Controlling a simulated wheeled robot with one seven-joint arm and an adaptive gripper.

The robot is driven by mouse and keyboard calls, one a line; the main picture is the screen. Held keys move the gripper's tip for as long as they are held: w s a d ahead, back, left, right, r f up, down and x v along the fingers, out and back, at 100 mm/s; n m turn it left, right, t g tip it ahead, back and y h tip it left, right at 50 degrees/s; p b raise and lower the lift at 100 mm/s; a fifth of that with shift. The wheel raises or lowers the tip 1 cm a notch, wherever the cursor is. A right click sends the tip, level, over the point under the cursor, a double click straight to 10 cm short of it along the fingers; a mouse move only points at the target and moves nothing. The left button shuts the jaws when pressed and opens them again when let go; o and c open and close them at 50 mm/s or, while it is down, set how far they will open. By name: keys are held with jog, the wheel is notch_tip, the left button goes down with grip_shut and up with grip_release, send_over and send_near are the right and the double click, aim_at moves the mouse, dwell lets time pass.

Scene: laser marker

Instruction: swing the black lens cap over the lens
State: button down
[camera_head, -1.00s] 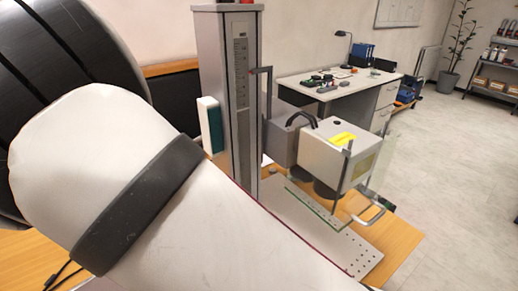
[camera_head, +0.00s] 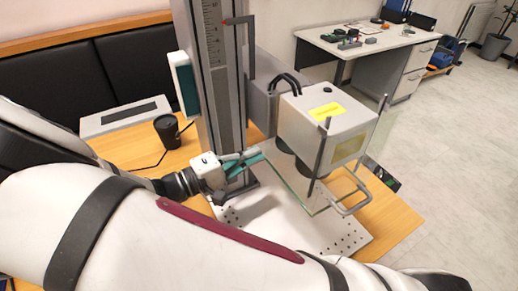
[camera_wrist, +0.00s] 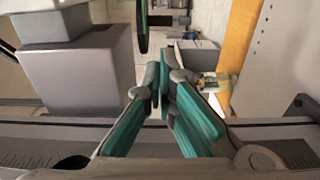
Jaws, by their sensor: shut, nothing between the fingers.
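The laser head (camera_head: 328,122) is a pale box with a yellow label, held out from the grey column. Two dark round parts sit under it, one at the left (camera_head: 286,145) and one nearer the middle (camera_head: 308,168). I cannot tell for certain which is the lens cap and which is the lens. My gripper (camera_head: 250,158) is left of these parts, low beside the column, with teal finger pads. In the wrist view my gripper (camera_wrist: 162,82) has its fingertips together with nothing between them. A thin dark curved edge (camera_wrist: 142,25) shows beyond the tips; I cannot tell what it is.
A clear panel (camera_head: 300,196) and a metal handle (camera_head: 350,204) are below and in front of the head. The perforated plate (camera_head: 345,240) lies on the wooden table (camera_head: 398,222). The column (camera_head: 215,85) and a black cup (camera_head: 167,131) are close to my arm.

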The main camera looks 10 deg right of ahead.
jog(key=x, duration=0.8)
jog(key=shift+p, duration=0.35)
jog(key=shift+s+a+n+t+y+p, duration=0.3)
jog(key=shift+s+t+p, duration=0.25)
jog(key=shift+p, duration=0.25)
jog(key=shift+s+a+n+t+y+p, duration=0.2)
jog(key=shift+s+a+n+t+p, duration=0.25)
jog(key=shift+p, duration=0.3)
jog(key=shift+s+d, duration=0.1)
